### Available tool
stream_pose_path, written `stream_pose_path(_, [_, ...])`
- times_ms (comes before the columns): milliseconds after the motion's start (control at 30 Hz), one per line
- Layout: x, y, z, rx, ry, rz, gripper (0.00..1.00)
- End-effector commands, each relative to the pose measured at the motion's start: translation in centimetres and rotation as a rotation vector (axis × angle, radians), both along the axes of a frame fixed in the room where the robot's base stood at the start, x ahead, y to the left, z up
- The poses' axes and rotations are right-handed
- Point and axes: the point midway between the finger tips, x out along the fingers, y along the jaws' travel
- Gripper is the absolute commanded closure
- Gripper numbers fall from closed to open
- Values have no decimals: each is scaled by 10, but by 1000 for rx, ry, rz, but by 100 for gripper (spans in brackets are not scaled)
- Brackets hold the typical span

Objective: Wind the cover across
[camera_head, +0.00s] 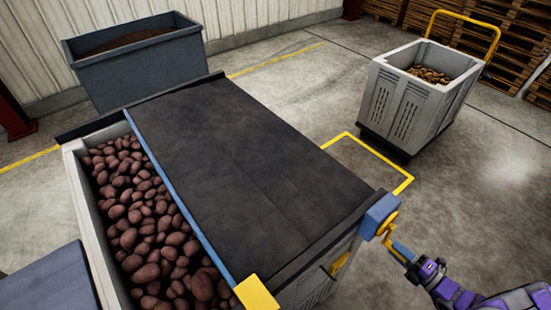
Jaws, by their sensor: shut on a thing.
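The dark cover (240,160) lies over most of the grey potato box (88,215), with its blue leading edge (180,200) running along the left side. An open strip of potatoes (145,220) shows left of that edge. A blue housing (380,214) with a yellow crank wheel sits at the box's near right corner. A crank handle (402,250) sticks out from it to the lower right. My purple gripper (415,264) is shut on the crank handle; its fingertips are small in view and partly hide the grip.
A grey bin of soil (135,65) stands behind the box. A pale crate on a cart (420,92) with a yellow push bar holds potatoes at the upper right. Wooden pallets (500,45) stack behind it. The concrete floor between box and cart is clear, with yellow lines.

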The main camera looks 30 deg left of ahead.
Motion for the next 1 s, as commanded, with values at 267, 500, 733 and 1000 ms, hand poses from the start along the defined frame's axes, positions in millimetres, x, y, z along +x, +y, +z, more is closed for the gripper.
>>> stream_pose_path(267, [19, -6, 7, 6, -8, 0, 100])
stream_pose_path(500, [37, -12, 19, 6, -8, 1, 100])
stream_pose_path(733, [49, -16, 26, 5, -7, 2, 100])
stream_pose_path(1000, [60, -19, 41, 3, -7, 3, 100])
